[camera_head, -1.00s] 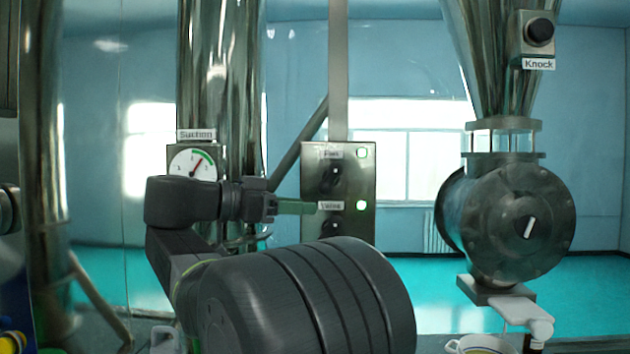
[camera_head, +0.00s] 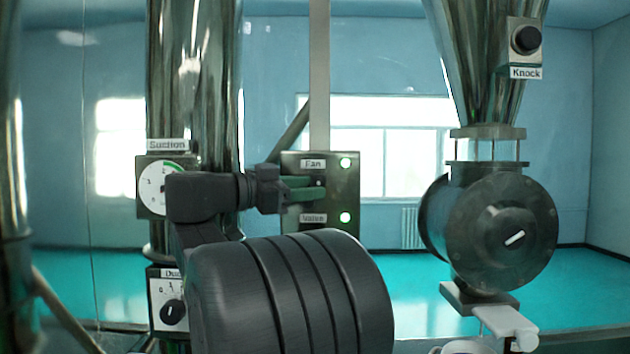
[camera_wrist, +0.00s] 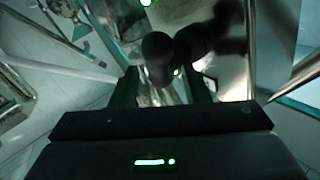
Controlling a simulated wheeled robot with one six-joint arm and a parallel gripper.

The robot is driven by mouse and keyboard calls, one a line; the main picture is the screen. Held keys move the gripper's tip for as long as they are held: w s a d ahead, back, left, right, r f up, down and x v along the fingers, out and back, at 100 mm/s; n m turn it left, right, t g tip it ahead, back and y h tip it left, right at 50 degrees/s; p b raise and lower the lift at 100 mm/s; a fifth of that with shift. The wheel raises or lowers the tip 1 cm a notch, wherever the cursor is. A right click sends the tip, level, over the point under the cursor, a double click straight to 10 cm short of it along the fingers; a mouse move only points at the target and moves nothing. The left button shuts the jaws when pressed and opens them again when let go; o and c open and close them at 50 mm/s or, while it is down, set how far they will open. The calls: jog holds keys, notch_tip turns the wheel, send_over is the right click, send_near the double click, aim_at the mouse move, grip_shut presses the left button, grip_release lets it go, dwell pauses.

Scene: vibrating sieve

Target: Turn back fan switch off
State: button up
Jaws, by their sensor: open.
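The switch panel (camera_head: 343,190) is a metal box with a Fan label (camera_head: 313,163) and a Valve label (camera_head: 313,218), each beside a lit green lamp. My gripper (camera_head: 309,187) is open, its green fingers at the height of the fan switch and largely covering it. In the wrist view a black knob (camera_wrist: 158,50) shows just ahead of the open gripper (camera_wrist: 160,88), roughly between the fingers. I cannot tell whether the fingers touch it. The valve switch is mostly hidden behind my arm in the head view.
A Suction gauge (camera_head: 152,187) and a duct dial (camera_head: 173,312) stand left of the panel, by a shiny pipe (camera_head: 195,70). On the right are a round valve housing (camera_head: 505,235) and a Knock button (camera_head: 527,38). A window (camera_head: 400,145) lies behind.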

jog(key=shift+x, duration=1.3)
jog(key=shift+c, duration=0.2)
grip_shut()
